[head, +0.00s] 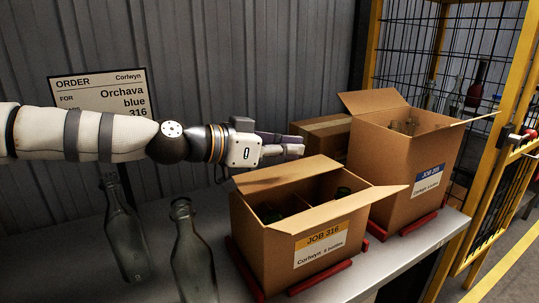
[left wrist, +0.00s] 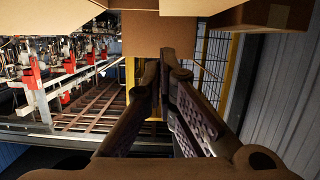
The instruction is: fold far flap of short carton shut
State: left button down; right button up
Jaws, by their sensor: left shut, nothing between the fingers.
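The short carton (head: 283,252), labelled JOB 316, stands open on the bench with dark bottle tops inside. Its far flap (head: 285,174) sticks up and out along the back edge. A near flap (head: 345,207) spreads out along the front edge. My left gripper (head: 298,145) is shut and empty, just above and behind the far flap; I cannot tell if it touches. Its closed fingers also show in the left wrist view (left wrist: 168,75), with carton board above them. My right gripper is not in view.
A taller open carton (head: 395,165) with bottles stands to the right, a closed box (head: 322,130) behind. Two clear bottles (head: 125,235) (head: 190,255) stand at the left. An order sign (head: 100,92) is behind my arm. Red rails (head: 320,278) edge the carton.

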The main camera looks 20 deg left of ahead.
aim_at(289, 175)
pick_arm(q)
notch_tip(289, 175, down, 4)
jog(key=shift+s+r+b, duration=0.15)
jog(key=shift+r+b, duration=0.05)
jog(key=shift+b, duration=0.1)
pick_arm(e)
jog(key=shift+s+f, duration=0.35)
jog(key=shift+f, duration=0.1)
pick_arm(q)
jog(key=shift+f, duration=0.15)
jog(key=shift+s+d+f+m, duration=0.1)
jog(key=shift+s+f+m, duration=0.15)
jog(key=shift+f, duration=0.45)
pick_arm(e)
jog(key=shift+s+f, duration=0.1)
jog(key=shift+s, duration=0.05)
